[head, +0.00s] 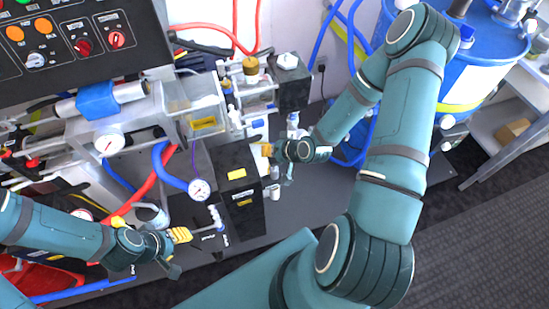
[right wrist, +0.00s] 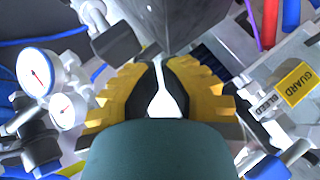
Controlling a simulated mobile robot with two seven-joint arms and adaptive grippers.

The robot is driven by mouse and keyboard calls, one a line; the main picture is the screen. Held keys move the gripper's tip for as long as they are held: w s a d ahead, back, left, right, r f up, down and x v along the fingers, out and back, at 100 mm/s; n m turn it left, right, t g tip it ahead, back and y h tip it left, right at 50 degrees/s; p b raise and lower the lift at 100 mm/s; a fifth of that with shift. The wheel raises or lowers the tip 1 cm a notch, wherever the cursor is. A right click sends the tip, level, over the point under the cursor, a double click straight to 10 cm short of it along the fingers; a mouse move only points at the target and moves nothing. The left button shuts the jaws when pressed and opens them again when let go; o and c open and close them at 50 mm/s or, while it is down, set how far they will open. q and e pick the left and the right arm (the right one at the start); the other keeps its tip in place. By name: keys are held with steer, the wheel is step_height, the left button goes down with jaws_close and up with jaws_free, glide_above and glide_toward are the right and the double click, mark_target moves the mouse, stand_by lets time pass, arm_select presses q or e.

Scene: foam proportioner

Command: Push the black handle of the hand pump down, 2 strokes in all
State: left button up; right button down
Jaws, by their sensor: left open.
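A black bar with a rounded end (head: 203,47) shows below the control panel in the head view. I cannot tell whether it is the hand pump's handle. My left gripper (head: 184,236) is open at the lower left, beside a white fitting (head: 216,217), and appears empty. My right gripper (head: 264,149) is at the right edge of a black box (head: 238,172); its fingers are mostly hidden in the head view. In the right wrist view its yellow-and-black fingers (right wrist: 158,92) are close together with a narrow pale strip between them, under a dark block (right wrist: 165,22).
A control panel (head: 75,42) fills the upper left. Gauges (head: 199,190), pipes and hoses crowd around both grippers. A blue drum (head: 483,62) stands at the upper right, near a grey shelf (head: 497,150). The dark floor (head: 470,245) at the lower right is clear.

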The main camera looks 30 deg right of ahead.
mark_target(270, 158)
steer(key=shift+f, duration=0.1)
stand_by(0.7)
steer(key=shift+f+b, duration=0.35)
steer(key=shift+b, duration=0.1)
steer(key=shift+f+b, duration=1.45)
steer(key=shift+f, duration=0.2)
stand_by(1.6)
steer(key=shift+r, duration=0.15)
steer(key=shift+r+p, duration=1.45)
steer(key=shift+r, duration=0.5)
steer(key=shift+r, duration=0.1)
steer(key=shift+r+p, duration=1.85)
steer(key=shift+r, duration=0.65)
steer(key=shift+f, duration=0.1)
